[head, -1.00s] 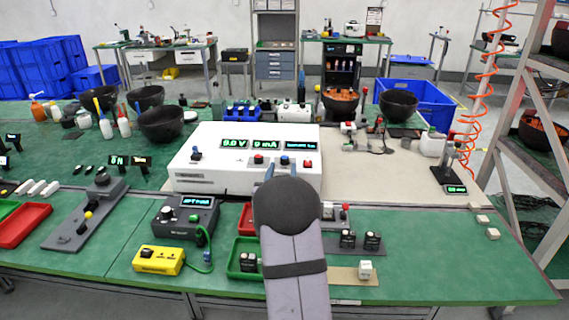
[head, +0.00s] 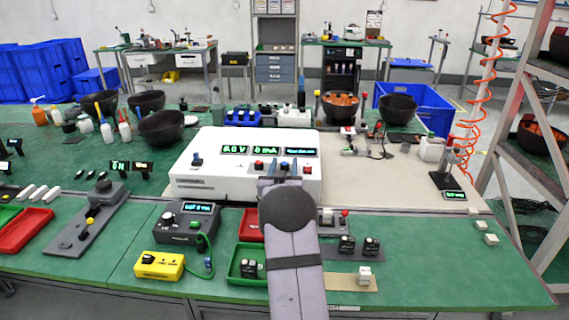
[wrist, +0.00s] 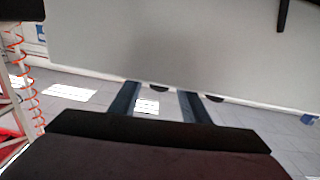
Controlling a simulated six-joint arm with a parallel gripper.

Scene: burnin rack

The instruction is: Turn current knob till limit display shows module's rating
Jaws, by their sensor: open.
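A white power supply box (head: 190,181) stands on the bench in the head view. Its top has green lit displays (head: 250,150) and a display with smaller blue-green text (head: 301,151), too small to read. A red knob (head: 259,165) and a blue knob (head: 283,166) sit below the displays; I cannot tell which sets current. My gripper (head: 280,181) is at the box's front edge, just below these knobs in the picture, partly hidden by my wrist. In the wrist view its two fingers (wrist: 157,100) are apart with nothing between them, beside a large pale surface. Small black modules (head: 347,243) stand at front right; no rating is readable.
A red button (head: 307,168) and a dark-blue lever (head: 197,160) are also on the box. A grey meter (head: 186,222), yellow box (head: 159,265), green tray (head: 236,270) and red tray (head: 247,224) lie in front. The pale mat right of the box has free room.

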